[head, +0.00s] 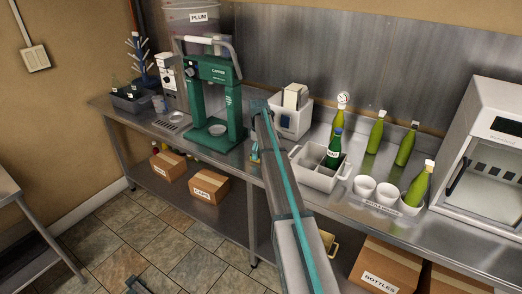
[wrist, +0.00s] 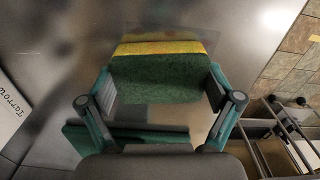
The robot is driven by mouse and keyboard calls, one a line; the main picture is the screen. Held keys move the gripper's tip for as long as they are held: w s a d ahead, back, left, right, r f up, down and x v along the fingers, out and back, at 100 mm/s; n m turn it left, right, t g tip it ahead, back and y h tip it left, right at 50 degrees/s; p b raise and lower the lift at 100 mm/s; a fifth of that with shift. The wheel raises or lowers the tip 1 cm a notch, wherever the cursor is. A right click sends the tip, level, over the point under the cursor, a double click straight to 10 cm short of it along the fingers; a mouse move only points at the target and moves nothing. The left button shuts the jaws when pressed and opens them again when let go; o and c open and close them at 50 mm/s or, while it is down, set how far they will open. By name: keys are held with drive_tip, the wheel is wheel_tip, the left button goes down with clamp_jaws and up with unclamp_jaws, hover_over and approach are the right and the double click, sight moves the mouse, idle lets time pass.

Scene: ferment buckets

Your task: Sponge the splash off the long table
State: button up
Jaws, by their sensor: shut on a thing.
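My gripper (wrist: 160,95) is shut on a sponge (wrist: 160,72) with a green face and a yellow band. It holds the sponge low over the bare steel top of the long table (wrist: 245,35); I cannot tell whether the sponge touches it. In the head view the long table (head: 432,236) runs along the wall. There my arm hides most of the gripper, which is at the front of the table, right of the green capper. A dull tan patch (wrist: 193,118) shows between the fingers in the wrist view; I cannot tell whether it is the splash or a reflection.
The green capper (head: 212,100) stands left of my arm. A white bin (head: 290,115) and a pale crate with a bottle (head: 318,172) stand close on the right. Several green bottles, white cups (head: 364,186) and a white cabinet (head: 490,150) lie farther right.

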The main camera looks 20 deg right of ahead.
sight(253, 162)
drive_tip(key=s+a, duration=0.1)
drive_tip(key=a, duration=0.1)
drive_tip(key=s+a, duration=0.2)
drive_tip(key=shift+w+p, duration=0.3)
drive_tip(key=shift+p, duration=0.05)
drive_tip(key=shift+w+d, duration=0.45)
drive_tip(key=shift+d, duration=0.35)
drive_tip(key=shift+w+d+r, duration=0.1)
drive_tip(key=shift+w+d, duration=0.45)
drive_tip(key=shift+d, duration=0.25)
drive_tip(key=shift+w+d, duration=0.5)
drive_tip(key=shift+d, duration=0.3)
drive_tip(key=shift+w+d, duration=0.25)
drive_tip(key=shift+d, duration=0.05)
drive_tip(key=shift+w+d, duration=0.35)
drive_tip(key=shift+d, duration=0.25)
drive_tip(key=shift+s+a+r+p, duration=0.1)
drive_tip(key=shift+r+p, duration=1.65)
drive_tip(key=shift+r, duration=2.15)
